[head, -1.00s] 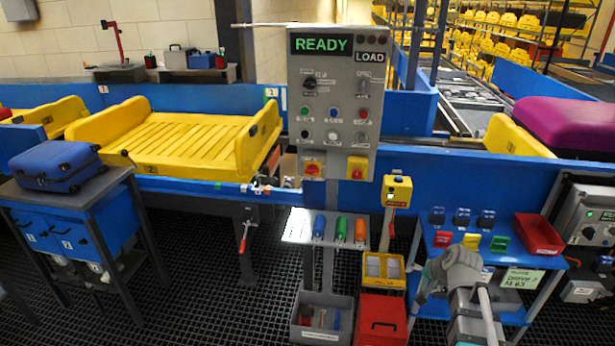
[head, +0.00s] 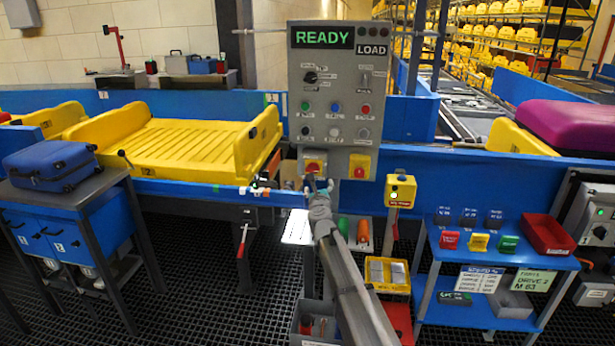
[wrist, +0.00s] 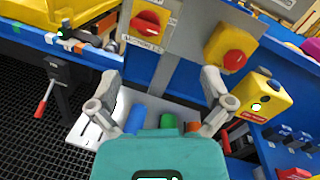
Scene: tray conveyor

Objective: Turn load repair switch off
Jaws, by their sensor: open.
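The grey control panel (head: 322,125) stands upright, with a lit READY display and a LOAD plate. No label that I can read says "load repair". At its lower edge is a red rotary switch on a yellow plate (head: 313,161); it also shows in the wrist view (wrist: 147,24), its label below only partly readable. To its right is a red control on a yellow box (head: 360,166), also in the wrist view (wrist: 231,52). My gripper (head: 318,184) is open and empty just below the left switch. In the wrist view my gripper (wrist: 161,82) has its fingers wide apart, touching neither control.
A yellow pedestal box (head: 399,191) with a green light stands right of the panel. Below the panel is a small shelf with coloured bottles (head: 363,232). A yellow tray (head: 170,140) lies on the conveyor at left. A blue cart (head: 490,262) stands at right.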

